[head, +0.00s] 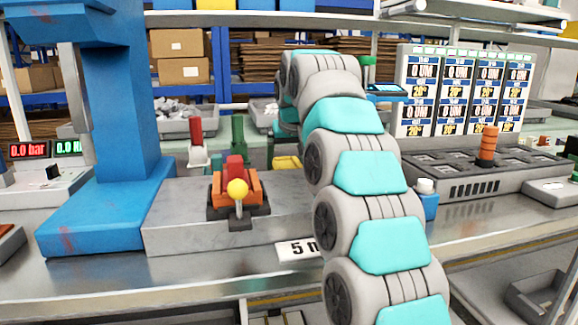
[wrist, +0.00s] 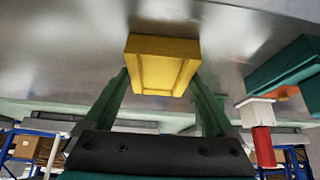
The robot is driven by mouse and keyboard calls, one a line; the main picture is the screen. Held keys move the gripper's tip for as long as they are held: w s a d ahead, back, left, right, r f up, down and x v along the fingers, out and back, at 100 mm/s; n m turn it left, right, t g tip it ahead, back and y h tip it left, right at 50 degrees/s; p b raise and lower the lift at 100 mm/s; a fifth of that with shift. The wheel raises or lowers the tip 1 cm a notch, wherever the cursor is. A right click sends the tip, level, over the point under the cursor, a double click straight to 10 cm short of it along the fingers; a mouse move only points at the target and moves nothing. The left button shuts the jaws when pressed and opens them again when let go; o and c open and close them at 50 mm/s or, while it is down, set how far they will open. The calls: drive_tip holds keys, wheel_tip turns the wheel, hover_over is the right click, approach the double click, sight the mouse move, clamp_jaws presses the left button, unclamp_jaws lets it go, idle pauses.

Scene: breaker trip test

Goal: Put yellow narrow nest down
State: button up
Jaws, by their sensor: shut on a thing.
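The yellow narrow nest (wrist: 162,62) is a small rectangular block with a recessed face. In the wrist view it sits between the two green fingers of my gripper (wrist: 160,82), which is shut on it. A bare grey metal surface lies beyond the nest; I cannot tell whether the nest touches it. In the head view a yellow piece (head: 286,162), apparently the nest, shows just left of my arm, behind the grey block. My arm hides most of the gripper there.
A red and white piece (head: 196,145) and a green piece (head: 238,140) stand left of the nest. A blue press (head: 105,150) stands left; a dark grey tray unit (head: 480,170) stands right.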

drive_tip(key=o, duration=1.6)
drive_tip(key=shift+r, duration=0.1)
drive_tip(key=shift+s+r, duration=0.1)
drive_tip(key=shift+r, duration=0.15)
drive_tip(key=shift+p+v, duration=1.1)
drive_tip(key=shift+v, duration=4.65)
